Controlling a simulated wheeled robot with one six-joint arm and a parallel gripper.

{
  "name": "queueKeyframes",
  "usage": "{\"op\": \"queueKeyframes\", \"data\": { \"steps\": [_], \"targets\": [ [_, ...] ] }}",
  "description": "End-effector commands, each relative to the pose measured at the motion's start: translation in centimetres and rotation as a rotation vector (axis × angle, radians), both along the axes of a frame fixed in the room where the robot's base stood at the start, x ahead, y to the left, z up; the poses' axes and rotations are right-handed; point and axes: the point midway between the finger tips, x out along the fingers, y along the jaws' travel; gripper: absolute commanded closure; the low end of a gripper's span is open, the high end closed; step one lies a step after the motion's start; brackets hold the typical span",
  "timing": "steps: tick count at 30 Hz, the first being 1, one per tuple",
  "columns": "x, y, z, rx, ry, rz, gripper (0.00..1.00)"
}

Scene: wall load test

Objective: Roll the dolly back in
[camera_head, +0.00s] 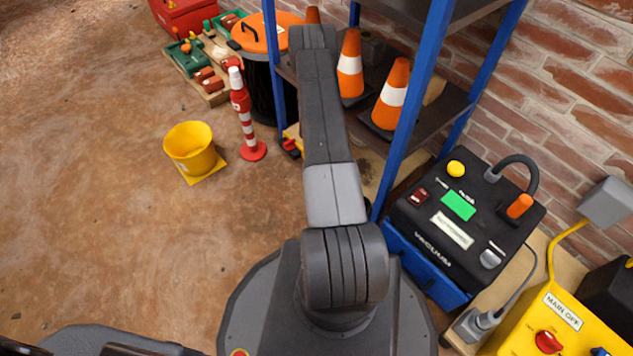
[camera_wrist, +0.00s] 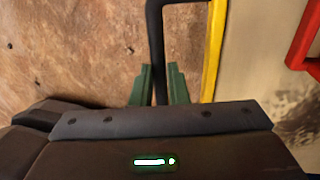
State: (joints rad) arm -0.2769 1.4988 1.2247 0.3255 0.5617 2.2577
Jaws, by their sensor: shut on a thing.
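My gripper (camera_wrist: 158,85) has its green fingers on either side of a black bar (camera_wrist: 156,35) in the wrist view and is shut on it. The bar looks like a handle, possibly the dolly's; its lower end is hidden by the gripper. To its right are a yellow strip (camera_wrist: 214,50) and a pale surface (camera_wrist: 255,50), perhaps floor marking and floor. In the head view my arm hides the gripper and the bar. No dolly can be made out clearly there; a small red and yellow thing (camera_head: 290,147) shows low beside my arm.
A blue-post shelf (camera_head: 408,110) holds orange cones (camera_head: 390,95). A black drum with an orange lid (camera_head: 268,35), a red-white post (camera_head: 245,115) and a yellow bucket (camera_head: 192,148) stand left. A vacuum unit (camera_head: 455,225) is right.

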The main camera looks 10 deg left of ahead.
Motion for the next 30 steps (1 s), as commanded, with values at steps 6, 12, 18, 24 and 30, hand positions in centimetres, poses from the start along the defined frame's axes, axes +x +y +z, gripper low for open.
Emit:
{"op": "queueKeyframes", "data": {
  "steps": [6, 12, 18, 24, 30],
  "targets": [
    [0.53, -0.21, 0.07, -0.001, -0.010, 0.002, 1.00],
    [0.67, -0.26, 0.09, -0.001, -0.013, 0.002, 0.84],
    [0.53, -0.21, 0.07, -0.001, -0.010, 0.002, 0.64],
    [0.38, -0.18, 0.05, -0.001, -0.007, 0.001, 0.64],
    [0.22, -0.08, 0.05, -0.001, -0.005, 0.002, 0.64]
  ]
}}
